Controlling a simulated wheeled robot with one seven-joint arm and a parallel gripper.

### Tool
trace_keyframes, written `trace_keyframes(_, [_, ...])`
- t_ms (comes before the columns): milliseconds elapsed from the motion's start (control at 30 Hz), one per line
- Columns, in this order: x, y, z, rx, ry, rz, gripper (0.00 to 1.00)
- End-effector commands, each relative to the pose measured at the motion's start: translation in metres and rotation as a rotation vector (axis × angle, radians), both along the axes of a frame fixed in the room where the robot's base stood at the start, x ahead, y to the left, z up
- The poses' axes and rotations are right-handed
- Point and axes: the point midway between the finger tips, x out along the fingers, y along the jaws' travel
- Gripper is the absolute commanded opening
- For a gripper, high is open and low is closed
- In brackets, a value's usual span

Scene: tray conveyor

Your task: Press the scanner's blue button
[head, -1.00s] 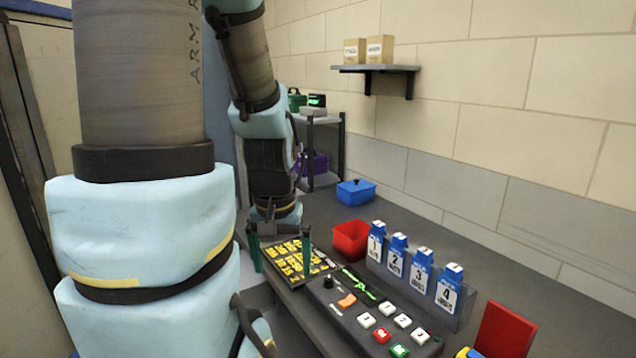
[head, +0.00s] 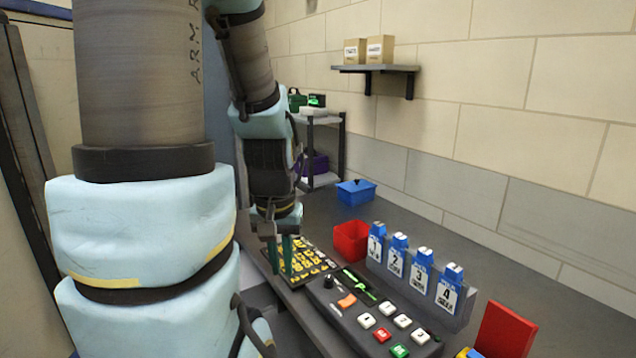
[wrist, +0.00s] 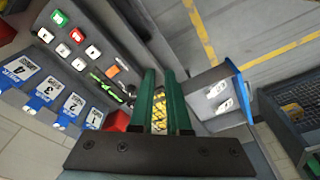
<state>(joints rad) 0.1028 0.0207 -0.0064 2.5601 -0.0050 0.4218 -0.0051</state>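My gripper (head: 282,270) points down over the near side of a black panel with yellow keys (head: 318,262). Its two green fingers are close together, with a narrow gap between them. In the wrist view the gripper (wrist: 160,74) holds nothing, and yellow keys show through the gap. I cannot tell how far the tips are above the panel. A grey control box (head: 340,318) beside it carries white, red, green and orange buttons and a black knob. I cannot make out a blue button or be sure which device is the scanner.
A red bin (head: 351,240), a blue box (head: 356,192) and a rack (head: 466,311) of numbered blue-and-white cards stand on the counter. A shelf unit (head: 326,180) stands behind. A red plate (head: 505,335) is at front right. The counter along the wall is partly clear.

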Motion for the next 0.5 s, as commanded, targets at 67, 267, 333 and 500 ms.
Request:
trace_keyframes(67, [0.0000, 0.0000, 0.0000, 0.000, 0.000, 0.000, 0.04])
trace_keyframes(267, [0.0001, 0.0000, 0.0000, 0.000, 0.000, 0.000, 0.00])
trace_keyframes(333, [0.0001, 0.0000, 0.0000, 0.000, 0.000, 0.000, 0.00])
trace_keyframes(500, [0.0000, 0.0000, 0.0000, 0.000, 0.000, 0.000, 0.00])
